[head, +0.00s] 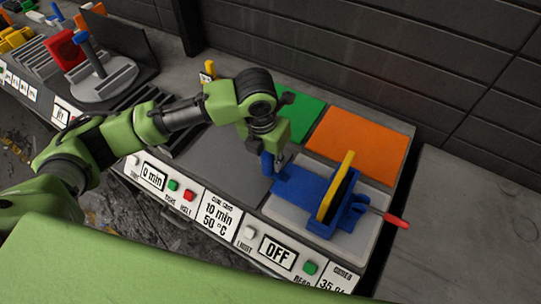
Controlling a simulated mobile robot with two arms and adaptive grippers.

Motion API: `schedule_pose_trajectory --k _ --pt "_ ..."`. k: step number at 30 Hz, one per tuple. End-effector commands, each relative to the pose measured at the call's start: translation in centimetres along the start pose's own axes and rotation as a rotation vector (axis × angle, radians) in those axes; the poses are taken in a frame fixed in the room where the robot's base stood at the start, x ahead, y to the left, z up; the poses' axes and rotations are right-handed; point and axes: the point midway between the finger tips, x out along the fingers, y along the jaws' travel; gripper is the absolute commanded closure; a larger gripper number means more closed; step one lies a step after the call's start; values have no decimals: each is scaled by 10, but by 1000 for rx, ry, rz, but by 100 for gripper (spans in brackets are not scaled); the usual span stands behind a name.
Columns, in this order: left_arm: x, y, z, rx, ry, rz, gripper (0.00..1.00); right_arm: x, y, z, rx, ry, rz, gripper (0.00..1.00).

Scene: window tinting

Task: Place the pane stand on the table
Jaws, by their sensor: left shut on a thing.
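The pane stand (296,186) appears to be the blue piece with a flat base, a raised block at its right and an upright blue grip at its left end. A yellow round pane (336,187) stands upright in the block, seen nearly edge-on. My left gripper (273,166) points down and is shut on the blue grip; its fingers are partly hidden by the wrist. The stand is over a light grey plate (283,217) on the table; I cannot tell whether it touches. My right gripper is not in view.
A red-handled rod (396,221) sticks out right of the stand. Green (301,108) and orange (357,143) panels lie behind. A control front with buttons and an OFF display (278,252) is nearest. A bare grey table (478,225) is at right. A round grey base (103,84) stands far left.

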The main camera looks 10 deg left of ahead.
Motion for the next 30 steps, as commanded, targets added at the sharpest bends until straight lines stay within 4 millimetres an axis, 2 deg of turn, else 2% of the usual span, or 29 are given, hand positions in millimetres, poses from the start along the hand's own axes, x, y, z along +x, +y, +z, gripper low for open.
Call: schedule_pose_trajectory --k 10,11,12,23,26,30 --pt "1 -2 1 0 -5 -5 100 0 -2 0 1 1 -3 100" --pt "3 0 0 0 0 -1 74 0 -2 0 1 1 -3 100" --pt "3 0 0 0 0 -1 64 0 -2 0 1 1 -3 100" --pt "1 0 0 0 -1 -1 63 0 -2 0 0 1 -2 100" --pt "-5 0 1 1 -3 0 63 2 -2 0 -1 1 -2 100" --pt "-27 0 1 2 -6 0 63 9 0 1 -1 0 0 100"
